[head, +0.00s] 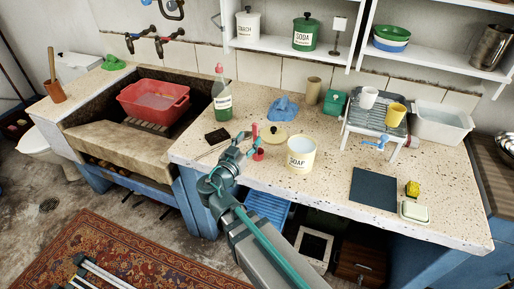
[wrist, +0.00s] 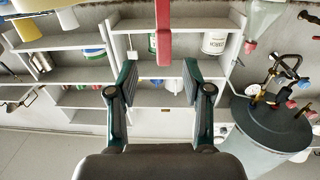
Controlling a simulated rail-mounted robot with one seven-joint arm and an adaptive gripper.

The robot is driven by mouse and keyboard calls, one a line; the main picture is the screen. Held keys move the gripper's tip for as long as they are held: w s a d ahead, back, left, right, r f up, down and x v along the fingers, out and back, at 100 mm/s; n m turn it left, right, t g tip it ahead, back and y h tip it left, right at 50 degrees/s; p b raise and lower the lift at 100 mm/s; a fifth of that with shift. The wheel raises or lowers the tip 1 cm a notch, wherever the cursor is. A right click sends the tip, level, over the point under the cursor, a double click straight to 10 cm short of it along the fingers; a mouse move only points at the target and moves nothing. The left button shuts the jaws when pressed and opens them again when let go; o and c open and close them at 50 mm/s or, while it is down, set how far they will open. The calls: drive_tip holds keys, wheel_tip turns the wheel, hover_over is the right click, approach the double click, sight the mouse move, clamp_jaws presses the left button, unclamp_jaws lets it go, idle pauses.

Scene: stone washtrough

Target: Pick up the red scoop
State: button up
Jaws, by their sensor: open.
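The red scoop (head: 257,153) stands on the counter in the head view, its handle pointing up, left of the cream SOAF tub. In the wrist view, which appears upside down, its red handle (wrist: 163,30) comes in from the top edge. The handle's end lines up with the gap between my fingers; I cannot tell how deep it is in that gap. My gripper (wrist: 160,75) is open and empty, with teal fingers either side. In the head view my gripper (head: 256,139) is at the scoop, and my wrist partly covers the area in front of it.
The SOAF tub (head: 300,155) stands close right of the scoop. A cream lid (head: 284,141), dark block (head: 217,136) and green bottle (head: 222,98) are nearby. A blue cloth (head: 283,109) lies behind. The counter's right front holds a dark mat (head: 373,190).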

sight(254, 129)
drive_tip(key=shift+x, duration=1.1)
drive_tip(key=p+x, duration=0.2)
drive_tip(key=x, duration=0.1)
drive_tip(key=p+x, duration=0.1)
drive_tip(key=shift+w+a+r, duration=0.15)
drive_tip(key=shift+w, duration=0.45)
clamp_jaws()
